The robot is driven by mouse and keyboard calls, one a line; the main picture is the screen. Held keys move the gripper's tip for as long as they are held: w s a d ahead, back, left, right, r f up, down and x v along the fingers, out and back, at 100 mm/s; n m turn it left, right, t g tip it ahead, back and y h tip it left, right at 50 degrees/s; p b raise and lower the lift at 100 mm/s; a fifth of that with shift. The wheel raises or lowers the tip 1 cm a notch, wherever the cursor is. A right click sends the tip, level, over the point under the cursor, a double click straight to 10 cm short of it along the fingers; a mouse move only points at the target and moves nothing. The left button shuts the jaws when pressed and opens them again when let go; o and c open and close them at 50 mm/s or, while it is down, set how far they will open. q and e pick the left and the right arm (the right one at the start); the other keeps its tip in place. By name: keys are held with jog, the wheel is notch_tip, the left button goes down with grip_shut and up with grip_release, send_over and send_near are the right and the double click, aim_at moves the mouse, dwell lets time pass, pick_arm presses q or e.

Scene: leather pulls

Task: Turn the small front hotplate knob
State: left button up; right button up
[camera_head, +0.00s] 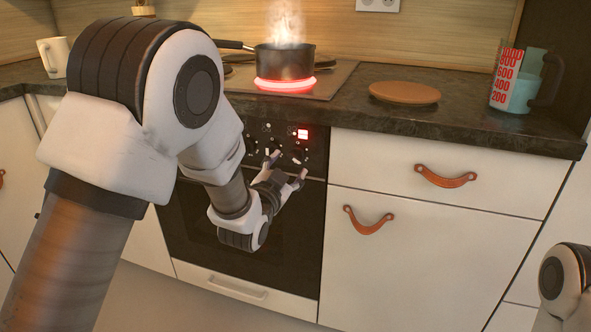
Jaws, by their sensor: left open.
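The oven's black control panel (310,150) carries several small knobs with pale marks and a lit red display (303,134). I cannot tell for sure which knob is the small front hotplate one. My left gripper (288,167) is open at the lower edge of the panel, its fingertips pointing up towards the knobs. One finger is close to a knob near the panel's middle; whether it touches is too small to tell. The gripper holds nothing that I can see. My right arm shows only at the lower right corner; its gripper is out of view.
A steaming dark pot (285,62) stands on a glowing red hotplate (286,84) of the hob. A round wooden board (404,93) and a measuring jug (517,82) stand on the counter (450,118). A white mug (53,57) is at left. Drawers with leather pulls (445,176) are at right.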

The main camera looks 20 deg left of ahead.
aim_at(293, 159)
pick_arm(q)
jog(key=w, duration=0.4)
jog(key=shift+w+f+b, duration=0.1)
jog(key=shift+w+b, duration=0.1)
jog(key=shift+b, duration=0.1)
jog(key=shift+s, duration=0.1)
jog(key=c, duration=1.1)
